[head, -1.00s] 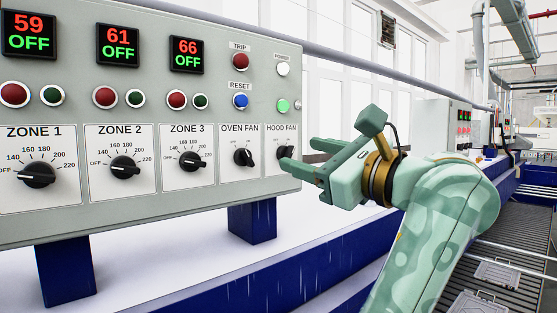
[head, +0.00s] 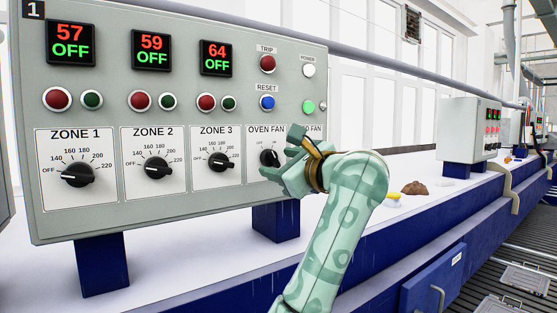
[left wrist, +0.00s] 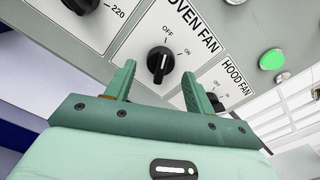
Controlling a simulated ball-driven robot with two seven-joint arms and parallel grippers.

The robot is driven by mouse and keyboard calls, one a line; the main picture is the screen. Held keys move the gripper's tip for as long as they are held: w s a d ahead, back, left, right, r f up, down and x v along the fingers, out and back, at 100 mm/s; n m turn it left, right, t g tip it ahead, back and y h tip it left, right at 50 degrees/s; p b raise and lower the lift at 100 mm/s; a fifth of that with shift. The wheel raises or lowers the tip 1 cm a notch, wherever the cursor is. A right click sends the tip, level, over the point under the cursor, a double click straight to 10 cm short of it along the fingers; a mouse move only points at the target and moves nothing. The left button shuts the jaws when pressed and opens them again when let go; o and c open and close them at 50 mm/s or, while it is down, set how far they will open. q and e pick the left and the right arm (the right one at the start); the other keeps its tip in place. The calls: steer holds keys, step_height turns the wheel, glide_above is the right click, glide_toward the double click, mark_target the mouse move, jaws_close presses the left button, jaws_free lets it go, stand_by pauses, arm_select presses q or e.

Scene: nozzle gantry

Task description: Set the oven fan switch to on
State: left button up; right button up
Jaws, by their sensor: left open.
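The oven fan switch (head: 268,158) is a black rotary knob on the grey control panel (head: 190,15). It also shows in the left wrist view (left wrist: 160,62), with OFF and ON printed above it. Its white mark appears to point toward OFF. My left gripper (head: 280,157) is open in front of the switch. In the left wrist view its two fingers (left wrist: 159,74) stand on either side of the knob, with nothing held. I cannot tell whether they touch it. My right gripper is not in view.
The hood fan knob (left wrist: 215,101) is close beside one finger and partly hidden by it. The zone 3 knob (head: 221,161) lies to the left. The blue reset button (head: 267,103) and a lit green button (head: 308,107) sit above.

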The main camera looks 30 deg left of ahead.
arm_select(q)
steer(key=shift+w+a, duration=0.2)
steer(key=shift+a, duration=0.4)
steer(key=c, duration=1)
steer(key=shift+o, duration=0.2)
steer(key=m+p, duration=0.2)
steer(key=m, duration=0.1)
steer(key=m+p, duration=0.3)
steer(key=shift+s+r, duration=0.15)
steer(key=shift+r, duration=0.05)
steer(key=m+p, duration=0.5)
steer(key=shift+s+m, duration=0.15)
steer(key=shift+m, duration=0.25)
steer(key=shift+f, duration=0.1)
